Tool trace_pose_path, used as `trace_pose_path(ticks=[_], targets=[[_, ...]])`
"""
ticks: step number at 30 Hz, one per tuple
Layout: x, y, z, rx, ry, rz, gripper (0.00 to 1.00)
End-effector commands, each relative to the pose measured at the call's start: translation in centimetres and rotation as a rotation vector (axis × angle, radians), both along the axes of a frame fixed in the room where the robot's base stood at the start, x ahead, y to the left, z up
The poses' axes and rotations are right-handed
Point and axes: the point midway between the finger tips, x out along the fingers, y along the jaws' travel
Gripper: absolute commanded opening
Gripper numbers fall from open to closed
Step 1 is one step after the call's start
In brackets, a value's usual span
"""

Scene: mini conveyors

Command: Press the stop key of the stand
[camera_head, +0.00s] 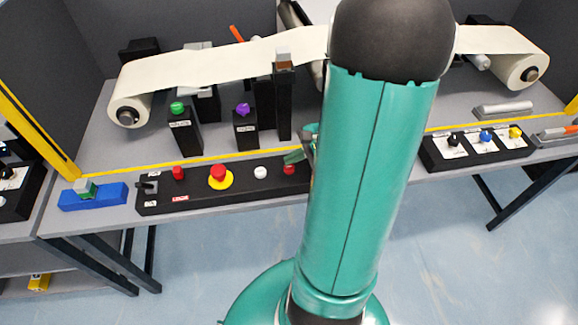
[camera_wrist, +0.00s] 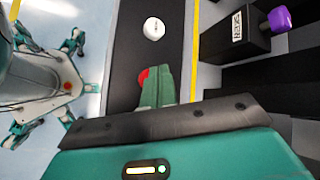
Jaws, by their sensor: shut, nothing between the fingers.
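The black control stand (camera_head: 215,197) lies along the table's front edge. It bears a red key (camera_head: 178,173) at left, a red mushroom button on a yellow disc (camera_head: 218,176), a white key (camera_head: 260,172) and a right-hand red key (camera_head: 289,169). I cannot read which is the stop key. My gripper (camera_head: 294,157) is shut and empty, its green fingers just above the right-hand red key. In the wrist view, my fingertips (camera_wrist: 158,72) partly cover that red key (camera_wrist: 142,77); I cannot tell whether they touch. The white key (camera_wrist: 154,28) shows beyond, uncovered.
Behind the stand, past a yellow strip, stand black posts with a green knob (camera_head: 178,107) and a purple knob (camera_head: 243,109). A blue block (camera_head: 92,196) lies left; another control box (camera_head: 475,147) lies right. My arm hides the middle.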

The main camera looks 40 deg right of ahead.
Motion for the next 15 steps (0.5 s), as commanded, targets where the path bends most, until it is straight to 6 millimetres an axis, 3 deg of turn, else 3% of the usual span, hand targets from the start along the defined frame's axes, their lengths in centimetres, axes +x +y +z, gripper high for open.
trace_pose_path(ticks=[8,15], targets=[[0.0,0.0,0.1,0.000,0.000,0.000,0.00],[0.1,0.0,1.9,-0.002,-0.003,0.001,0.00]])
